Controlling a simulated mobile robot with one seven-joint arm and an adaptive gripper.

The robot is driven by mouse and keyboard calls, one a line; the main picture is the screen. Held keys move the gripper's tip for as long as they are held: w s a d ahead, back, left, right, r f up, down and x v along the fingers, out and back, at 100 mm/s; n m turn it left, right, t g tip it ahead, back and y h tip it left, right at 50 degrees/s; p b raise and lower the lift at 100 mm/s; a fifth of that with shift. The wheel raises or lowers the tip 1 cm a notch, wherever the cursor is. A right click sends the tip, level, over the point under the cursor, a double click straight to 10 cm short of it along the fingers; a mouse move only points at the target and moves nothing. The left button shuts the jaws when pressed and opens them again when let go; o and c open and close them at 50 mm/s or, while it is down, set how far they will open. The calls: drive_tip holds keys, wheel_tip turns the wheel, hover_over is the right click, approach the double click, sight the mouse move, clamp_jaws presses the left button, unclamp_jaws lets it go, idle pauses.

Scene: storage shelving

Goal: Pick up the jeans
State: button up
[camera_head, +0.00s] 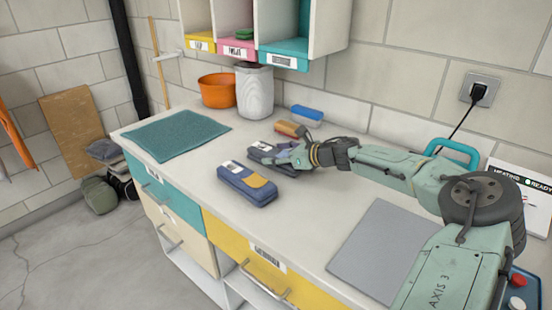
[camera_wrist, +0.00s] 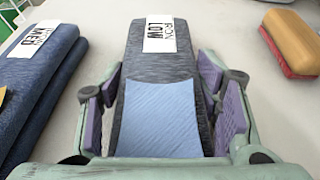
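A folded dark grey-blue denim piece (camera_wrist: 160,75) with an "IRON LOW" tag and a light blue patch lies between my gripper's fingers. It also shows on the counter in the head view (camera_head: 262,150), partly hidden by the gripper. My gripper (camera_wrist: 163,100) is open, with one purple-padded finger along each side of this piece. The pads are close to its sides, and firm contact is not clear.
A yellow-and-red block (camera_wrist: 290,40) and a blue-and-white one (camera_head: 306,115) lie close by. A teal mat (camera_head: 175,134) and a grey mat (camera_head: 382,250) lie on the counter.

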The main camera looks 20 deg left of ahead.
drive_tip(key=c, duration=1)
